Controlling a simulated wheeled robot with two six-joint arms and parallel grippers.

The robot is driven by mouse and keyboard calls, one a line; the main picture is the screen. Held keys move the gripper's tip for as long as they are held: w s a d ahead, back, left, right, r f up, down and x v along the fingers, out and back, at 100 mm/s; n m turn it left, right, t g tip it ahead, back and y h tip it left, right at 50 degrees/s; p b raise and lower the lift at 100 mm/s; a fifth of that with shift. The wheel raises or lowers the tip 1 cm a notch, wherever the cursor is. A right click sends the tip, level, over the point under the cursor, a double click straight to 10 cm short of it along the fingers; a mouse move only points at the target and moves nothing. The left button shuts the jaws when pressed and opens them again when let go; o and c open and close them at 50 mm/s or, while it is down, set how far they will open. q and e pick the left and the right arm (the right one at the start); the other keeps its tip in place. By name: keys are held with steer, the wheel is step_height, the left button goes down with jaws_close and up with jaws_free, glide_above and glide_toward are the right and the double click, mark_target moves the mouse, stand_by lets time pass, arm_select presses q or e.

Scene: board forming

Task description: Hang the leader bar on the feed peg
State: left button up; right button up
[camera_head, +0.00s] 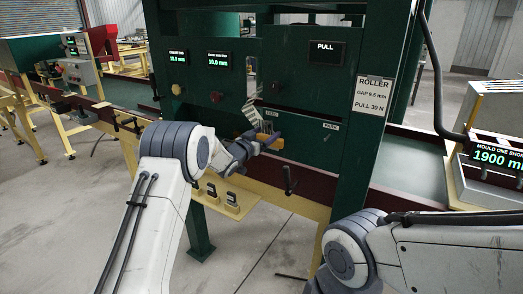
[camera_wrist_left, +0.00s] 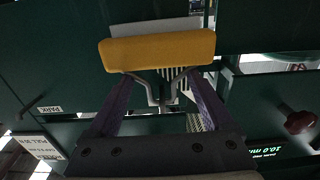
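The leader bar is a thick yellow bar (camera_head: 274,144) in front of the green machine panel, just below the FEED label (camera_head: 271,114). In the left wrist view the bar (camera_wrist_left: 157,48) lies crosswise at the fingertips and hides their ends. My left gripper (camera_head: 258,141) appears shut on it. A grey forked metal piece (camera_wrist_left: 161,92) shows between the fingers, close behind the bar. The feed peg itself is not clearly visible, and I cannot tell whether the bar touches it. My right arm shows at lower right, but its gripper is out of view.
The PARK label (camera_head: 330,126) is to the right on the panel. A pale striped strip (camera_head: 250,114) is just above the bar. A yellow shelf with small dark clamps (camera_head: 232,199) is below my left gripper. A green upright post (camera_head: 358,130) stands to the right.

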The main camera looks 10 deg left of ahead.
arm_select(q)
steer(key=shift+s+a+f, duration=0.1)
steer(key=shift+s+a, duration=0.2)
steer(key=shift+s, duration=0.2)
steer(key=b+v, duration=0.3)
steer(key=v, duration=0.6)
steer(key=s+d+f+g+y, duration=0.2)
steer(key=s+d+g, duration=0.25)
steer(key=s, duration=0.45)
steer(key=s+d+f+g+y, duration=0.2)
steer(key=s+d+f+g, duration=0.1)
steer(key=s+d, duration=0.4)
steer(key=s+f+m+g, duration=0.1)
steer(key=s+g, duration=0.2)
steer(key=s, duration=0.7)
steer(key=s+a+f+g+y, duration=0.1)
steer(key=s+f+g, duration=0.1)
steer(key=s, duration=0.9)
steer(key=s+a+f+m+g+y, duration=0.1)
steer(key=s+g, duration=0.3)
steer(key=s, duration=0.7)
steer(key=shift+s+f+m, duration=0.25)
steer(key=shift+f+m, duration=0.05)
steer(key=shift+f, duration=0.2)
